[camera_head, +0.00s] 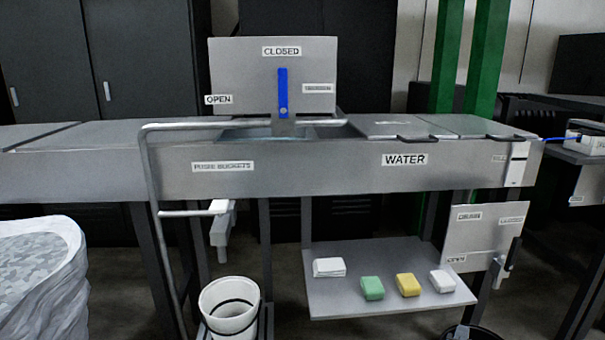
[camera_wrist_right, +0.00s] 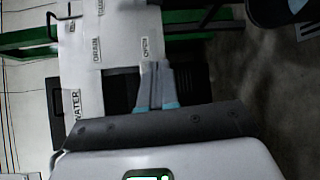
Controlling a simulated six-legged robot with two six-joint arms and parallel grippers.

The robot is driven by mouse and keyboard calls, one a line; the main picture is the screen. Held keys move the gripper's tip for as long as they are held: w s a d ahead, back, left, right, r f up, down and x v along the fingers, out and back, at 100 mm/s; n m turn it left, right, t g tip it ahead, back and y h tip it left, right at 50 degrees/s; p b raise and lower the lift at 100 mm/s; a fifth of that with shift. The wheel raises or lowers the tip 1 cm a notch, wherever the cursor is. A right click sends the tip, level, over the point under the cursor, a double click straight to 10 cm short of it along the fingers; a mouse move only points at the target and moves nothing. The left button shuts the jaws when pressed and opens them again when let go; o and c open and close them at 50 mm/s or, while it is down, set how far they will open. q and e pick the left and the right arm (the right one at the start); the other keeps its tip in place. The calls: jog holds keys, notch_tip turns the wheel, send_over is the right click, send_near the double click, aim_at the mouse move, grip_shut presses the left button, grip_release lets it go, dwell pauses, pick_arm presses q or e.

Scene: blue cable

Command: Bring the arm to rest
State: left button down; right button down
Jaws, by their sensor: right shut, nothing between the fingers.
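My right gripper (camera_wrist_right: 157,85) shows in the right wrist view as two pale fingers with teal parts, close together and empty. It faces a panel with DRAIN and OPEN labels (camera_wrist_right: 103,60); I cannot tell how far off the panel is. I cannot make out this gripper clearly in the head view. My left gripper is in neither view. A blue cable (camera_head: 553,139) runs at the far right of the head view, between the bench end and a small white box (camera_head: 590,144). A blue lever (camera_head: 283,92) points up toward the CLOSED label.
A long metal bench (camera_head: 300,180) with a WATER label crosses the view. A lower shelf (camera_head: 380,305) holds several soap-like blocks. A white bucket (camera_head: 230,308) stands below the bent rail (camera_head: 150,180). Two green posts (camera_head: 487,50) rise behind.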

jog(key=s+a+f+m+g+y, duration=0.1)
jog(key=s+a+f+g+y, duration=0.2)
jog(key=s+a+f+y, duration=0.5)
jog(key=s+a+f+m+g+y, duration=0.15)
jog(key=s+a+f, duration=0.45)
jog(key=f, duration=0.6)
jog(key=s+a+f+m+g+y, duration=0.2)
jog(key=s+a+m+g, duration=0.25)
jog(key=s, duration=0.45)
jog(key=s+a+f+m+g+y, duration=0.2)
jog(key=s+a+m+g, duration=0.3)
jog(key=s, duration=0.4)
notch_tip(320, 180, up, 24)
jog(key=m+p, duration=0.2)
jog(key=p, duration=2.2)
jog(key=shift+s+a, duration=0.2)
jog(key=shift+a, duration=0.05)
jog(key=shift+f+m, duration=0.1)
jog(key=shift+m, duration=0.2)
